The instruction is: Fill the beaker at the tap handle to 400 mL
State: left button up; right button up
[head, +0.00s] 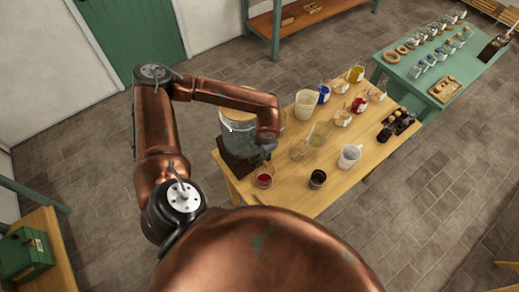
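A large glass vessel (232,133) stands on a dark block (238,168) at the left end of the wooden table. My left arm reaches over it, and the vessel is partly hidden by the arm. The tap handle cannot be made out behind the arm. My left gripper (264,156) points down beside the vessel; its fingers are too small and covered to tell open from shut. A clear glass container with red in it (264,180) stands just below the gripper. A clear glass container (298,151) stands to the right. I cannot tell which container is the beaker. My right gripper is out of view.
The wooden table (287,192) also holds a large pale jug (304,104), a white jug (349,156), a black cup (317,179), colored pots and a dark tray (396,126). A green table (403,81) with jars stands at the back right.

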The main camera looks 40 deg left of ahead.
pick_arm(q)
jog(key=shift+a+f, duration=0.1)
jog(key=shift+f, duration=0.2)
jog(key=shift+c, duration=0.6)
grip_shut()
jog(key=shift+c, duration=0.6)
grip_release()
grip_shut()
